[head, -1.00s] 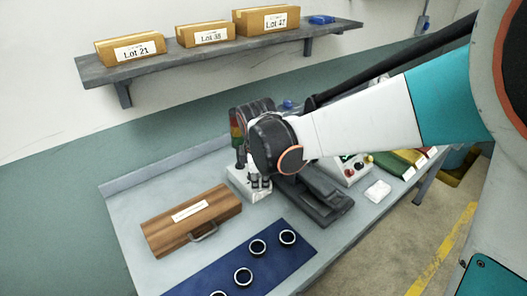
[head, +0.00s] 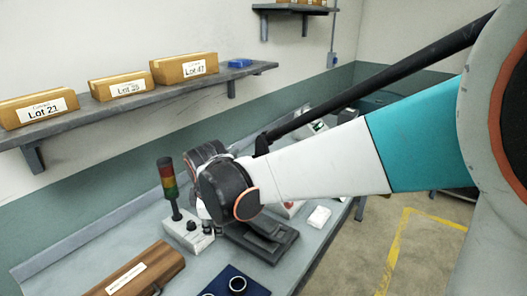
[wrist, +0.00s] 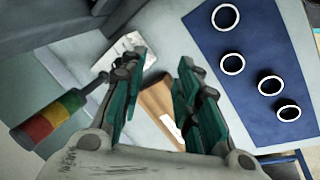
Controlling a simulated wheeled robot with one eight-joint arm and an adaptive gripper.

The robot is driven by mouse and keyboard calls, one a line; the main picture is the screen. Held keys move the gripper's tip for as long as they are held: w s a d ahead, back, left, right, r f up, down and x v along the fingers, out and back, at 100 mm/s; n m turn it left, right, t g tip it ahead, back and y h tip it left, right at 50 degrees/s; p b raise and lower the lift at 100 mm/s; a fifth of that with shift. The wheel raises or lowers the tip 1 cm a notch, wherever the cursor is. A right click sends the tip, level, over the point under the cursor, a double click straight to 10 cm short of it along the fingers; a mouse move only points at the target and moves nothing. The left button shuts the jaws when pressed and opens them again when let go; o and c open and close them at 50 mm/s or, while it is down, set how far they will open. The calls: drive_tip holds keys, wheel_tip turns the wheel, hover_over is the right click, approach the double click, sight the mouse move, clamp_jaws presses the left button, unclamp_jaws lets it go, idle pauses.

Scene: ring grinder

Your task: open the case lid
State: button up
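The wooden case (head: 140,272) lies shut on the bench at the lower left of the head view, with a white label on its lid. The bottom of the head view cuts it off. In the wrist view a part of the case (wrist: 160,104) shows between and beyond the fingers; the rest is hidden behind the right finger and the palm. My gripper (wrist: 160,72) is open, its two teal-padded fingers apart with nothing between them. In the head view my wrist hides most of it, above the bench to the right of the case.
A blue mat (wrist: 258,80) with several dark rings lies beside the case. A shelf (head: 140,98) with cardboard boxes hangs above.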

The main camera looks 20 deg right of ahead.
drive_tip(key=s+d+r+m+t+b, duration=0.1)
drive_tip(key=s+d+m, duration=0.3)
drive_tip(key=s, duration=0.5)
drive_tip(key=s+d+m+t+b, duration=0.2)
drive_tip(key=s+d+m, duration=0.2)
drive_tip(key=s+m, duration=0.5)
drive_tip(key=shift+d+r, duration=0.4)
drive_tip(key=shift+s+d+f+m+b, duration=0.1)
drive_tip(key=shift+s+f+m+b, duration=0.05)
drive_tip(key=shift+s+m+b, duration=0.2)
drive_tip(key=shift+c, duration=0.2)
drive_tip(key=shift+s, duration=0.15)
clamp_jaws()
